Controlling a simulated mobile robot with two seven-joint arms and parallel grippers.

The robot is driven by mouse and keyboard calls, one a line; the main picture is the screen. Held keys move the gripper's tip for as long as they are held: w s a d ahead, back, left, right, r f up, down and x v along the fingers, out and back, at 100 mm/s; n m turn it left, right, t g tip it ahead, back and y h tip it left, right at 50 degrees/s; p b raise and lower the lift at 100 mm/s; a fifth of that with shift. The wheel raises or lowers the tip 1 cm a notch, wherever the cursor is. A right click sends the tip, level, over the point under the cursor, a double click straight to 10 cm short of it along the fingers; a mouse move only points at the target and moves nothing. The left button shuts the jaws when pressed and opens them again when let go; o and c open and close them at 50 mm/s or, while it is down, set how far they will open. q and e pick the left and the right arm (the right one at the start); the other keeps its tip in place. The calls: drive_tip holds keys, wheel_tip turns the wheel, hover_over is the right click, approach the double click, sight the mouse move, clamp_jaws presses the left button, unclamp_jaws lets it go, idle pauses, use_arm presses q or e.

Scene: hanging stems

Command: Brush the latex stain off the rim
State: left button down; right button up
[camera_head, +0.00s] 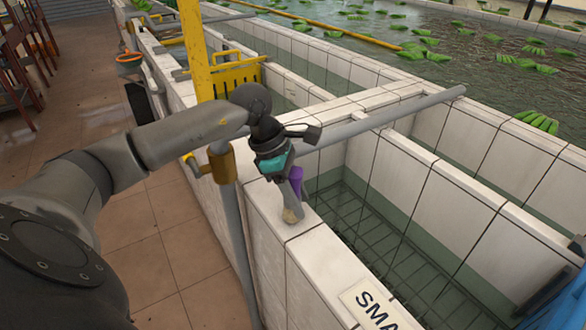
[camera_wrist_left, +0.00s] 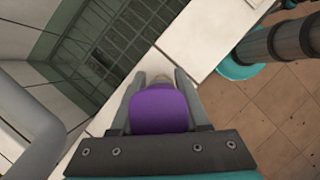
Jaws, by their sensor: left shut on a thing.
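My left gripper (camera_head: 292,190) is shut on a brush with a purple handle (camera_head: 297,176). The purple handle (camera_wrist_left: 160,108) also shows between the two grey fingers in the left wrist view. The brush points down. Its pale tan end (camera_head: 291,215) is at the top of the white tiled rim (camera_head: 305,237) and appears to touch it. The rim (camera_wrist_left: 200,40) also runs under the gripper in the left wrist view. I cannot make out a latex stain; the brush and fingers cover part of the rim. My right gripper is not in view.
A grey pipe (camera_head: 385,117) crosses the tank just behind the gripper. A yellow post (camera_head: 195,50) with a grey pole stands close to my left arm. Tiled tank bays (camera_head: 400,240) lie right of the rim. A sign (camera_head: 375,305) sits on the near rim. Green bunches (camera_head: 540,122) float beyond.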

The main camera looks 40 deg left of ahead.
sight(300, 174)
use_arm(q)
drive_tip(key=shift+s+d+r+p, duration=0.15)
drive_tip(key=shift+r+p, duration=0.1)
drive_tip(key=shift+r, duration=0.35)
drive_tip(key=shift+w+d+r+p, duration=0.1)
drive_tip(key=shift+d+r+p, duration=0.1)
drive_tip(key=shift+r, duration=0.4)
drive_tip(key=shift+a+r, duration=0.1)
drive_tip(key=shift+r, duration=0.3)
drive_tip(key=shift+r+p, duration=1.35)
drive_tip(key=shift+r, duration=0.4)
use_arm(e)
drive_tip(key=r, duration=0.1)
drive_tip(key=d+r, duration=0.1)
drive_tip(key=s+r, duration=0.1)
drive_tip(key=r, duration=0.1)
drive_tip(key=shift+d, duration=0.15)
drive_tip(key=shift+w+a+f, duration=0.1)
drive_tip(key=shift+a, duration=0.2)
